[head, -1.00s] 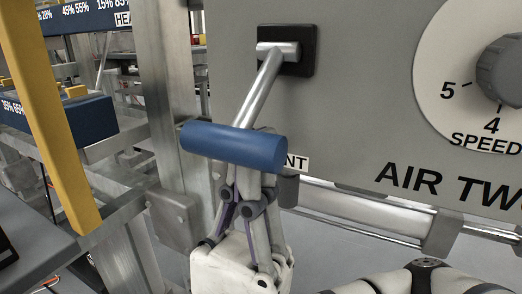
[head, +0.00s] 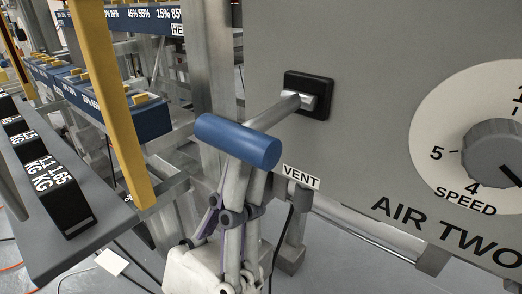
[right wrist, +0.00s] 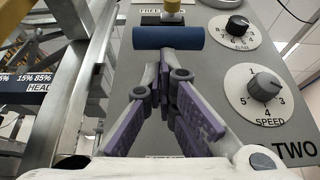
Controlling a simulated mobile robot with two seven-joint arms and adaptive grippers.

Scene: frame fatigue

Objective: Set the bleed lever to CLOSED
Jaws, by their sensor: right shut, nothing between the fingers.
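The bleed lever has a blue cylindrical handle (head: 238,142) on a silver shaft (head: 272,117), which comes out of a black mount (head: 307,95) on the grey panel. The shaft points left and somewhat down from the mount in the head view. My right gripper (head: 245,168) is shut and empty, its fingertips right at the handle's underside, apparently touching it. The right wrist view shows the handle (right wrist: 168,37) crosswise just beyond the closed fingertips (right wrist: 166,56). A VENT label (head: 301,177) is below the mount. No CLOSED mark is readable. My left gripper is out of view.
A SPEED dial (head: 490,152) is on the panel at the right. A yellow post (head: 108,100) and a shelf with black weights (head: 62,195) stand at the left. A metal frame post (head: 210,80) is behind the handle. A rail runs below the panel.

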